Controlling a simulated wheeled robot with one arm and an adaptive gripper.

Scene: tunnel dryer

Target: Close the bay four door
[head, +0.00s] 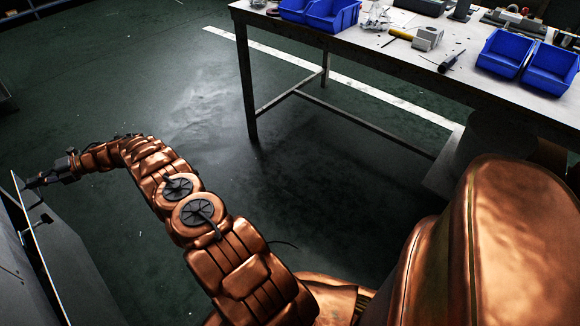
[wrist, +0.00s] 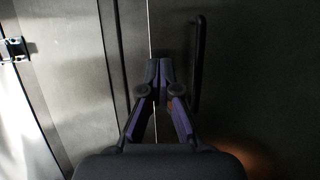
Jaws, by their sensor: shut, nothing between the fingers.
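A grey door panel (head: 72,262) with a thin bright edge stands at the left edge of the head view. In the wrist view a dark panel (wrist: 250,75) fills the right side, with a dark vertical bar handle (wrist: 197,60) near its left edge. A thin bright vertical line runs just left of the handle. My gripper (head: 32,182) reaches out to the far end of the door. Its fingers (wrist: 161,72) are together and empty, over the bright line and left of the handle. I cannot tell whether they touch the panel. No bay number is readable.
Grey metal panels with a bright hinge or latch (wrist: 15,49) fill the left of the wrist view. A workbench (head: 400,72) with blue bins (head: 503,54) and tools stands at upper right. The dark green floor (head: 170,85) between is clear, with a white painted line.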

